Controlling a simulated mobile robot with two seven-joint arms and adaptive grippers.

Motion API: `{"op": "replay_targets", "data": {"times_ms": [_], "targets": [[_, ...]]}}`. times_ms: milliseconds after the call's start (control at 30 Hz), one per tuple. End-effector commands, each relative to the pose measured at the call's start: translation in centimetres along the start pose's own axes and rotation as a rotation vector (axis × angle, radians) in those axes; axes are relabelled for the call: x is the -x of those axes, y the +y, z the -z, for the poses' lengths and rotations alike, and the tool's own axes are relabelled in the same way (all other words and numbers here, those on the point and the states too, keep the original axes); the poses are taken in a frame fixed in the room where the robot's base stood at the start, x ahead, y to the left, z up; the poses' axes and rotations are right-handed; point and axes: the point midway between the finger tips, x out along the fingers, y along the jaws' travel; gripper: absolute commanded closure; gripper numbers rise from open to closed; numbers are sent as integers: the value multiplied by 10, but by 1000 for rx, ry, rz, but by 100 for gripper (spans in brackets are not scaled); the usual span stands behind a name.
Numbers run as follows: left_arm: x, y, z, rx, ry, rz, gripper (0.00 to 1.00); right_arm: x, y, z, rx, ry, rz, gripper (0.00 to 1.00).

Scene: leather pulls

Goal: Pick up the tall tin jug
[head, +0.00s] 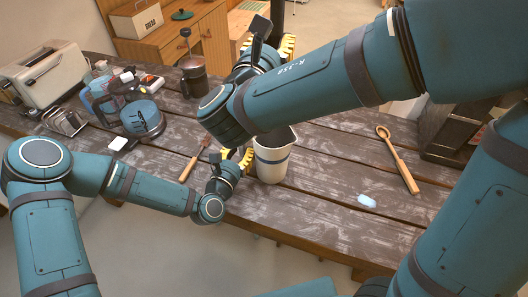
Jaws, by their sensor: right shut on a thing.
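A tall cream jug (272,163) with a blue-grey band stands upright near the front edge of the table; its dark open mouth faces up, and my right arm covers part of its rim. It fits the tall tin jug. My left gripper (238,156) is just left of the jug, its yellow-and-black fingers close to the jug's side. I cannot tell whether they touch it or how wide they are. My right gripper (268,45) is beyond the table's far edge, away from the jug. It is shut on a dark object, mostly hidden by my wrist.
A wooden-handled tool (193,162) lies left of my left gripper. A wooden spoon (397,160) lies right.

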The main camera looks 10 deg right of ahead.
Motion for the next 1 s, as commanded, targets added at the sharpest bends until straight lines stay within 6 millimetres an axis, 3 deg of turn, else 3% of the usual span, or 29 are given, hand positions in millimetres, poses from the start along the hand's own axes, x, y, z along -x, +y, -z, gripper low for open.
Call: {"op": "replay_targets", "data": {"times_ms": [133,400,500,1000], "targets": [[-13,0,1,-1,1,-1,70,0,0,0,0,0,0,100],[-14,0,1,1,2,-1,70,0,0,0,0,0,0,100],[-14,0,0,1,2,-1,100,0,0,0,0,0,0,100],[-14,0,-2,0,0,-1,100,0,0,0,0,0,0,100]]}}
